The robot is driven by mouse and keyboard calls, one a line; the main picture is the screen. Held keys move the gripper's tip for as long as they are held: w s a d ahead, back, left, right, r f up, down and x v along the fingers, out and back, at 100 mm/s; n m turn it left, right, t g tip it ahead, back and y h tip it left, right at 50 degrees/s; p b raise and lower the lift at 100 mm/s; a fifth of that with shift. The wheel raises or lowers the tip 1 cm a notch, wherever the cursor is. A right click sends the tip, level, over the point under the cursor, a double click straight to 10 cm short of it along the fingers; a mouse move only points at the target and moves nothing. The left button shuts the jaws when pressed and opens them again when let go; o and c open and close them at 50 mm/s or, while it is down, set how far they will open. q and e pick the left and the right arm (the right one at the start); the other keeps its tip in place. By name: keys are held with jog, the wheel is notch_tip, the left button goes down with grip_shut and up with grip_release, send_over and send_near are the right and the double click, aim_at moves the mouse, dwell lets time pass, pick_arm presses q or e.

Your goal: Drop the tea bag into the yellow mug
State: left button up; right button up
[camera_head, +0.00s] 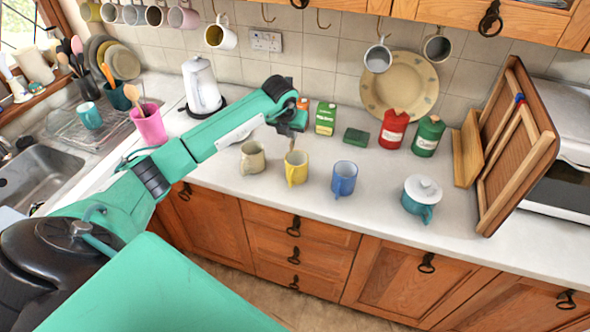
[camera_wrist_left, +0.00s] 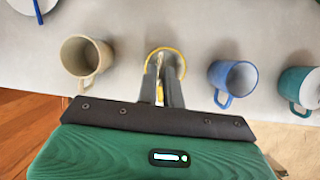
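The yellow mug (camera_head: 296,168) stands upright on the white counter between a beige mug and a blue mug. My left gripper (camera_head: 291,141) points down just above the yellow mug. In the left wrist view, the fingers (camera_wrist_left: 163,76) reach over the opening of the yellow mug (camera_wrist_left: 179,52), and its rim shows around the fingertips. The fingers are close together with a narrow gap. Something pale shows between them, but I cannot tell whether it is a tea bag or the inside of the mug. No tea bag is clearly visible. My right gripper is out of view.
A beige mug (camera_head: 252,158) and a blue mug (camera_head: 344,178) stand close on either side. Behind are a green box (camera_head: 325,118), a red canister (camera_head: 393,129) and a green canister (camera_head: 428,136). The front counter strip is clear.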

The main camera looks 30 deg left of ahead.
pick_arm(q)
jog(key=o, duration=0.4)
jog(key=shift+c, duration=0.2)
jog(key=shift+r, duration=0.1)
jog(key=shift+s+r+b, duration=0.1)
jog(key=shift+r+b, duration=0.2)
jog(key=shift+b, duration=0.05)
jog(key=b+v, duration=0.4)
jog(key=v, duration=0.9)
jog(key=shift+b, duration=0.35)
jog(key=shift+s+d+f, duration=0.1)
jog(key=shift+f, duration=0.05)
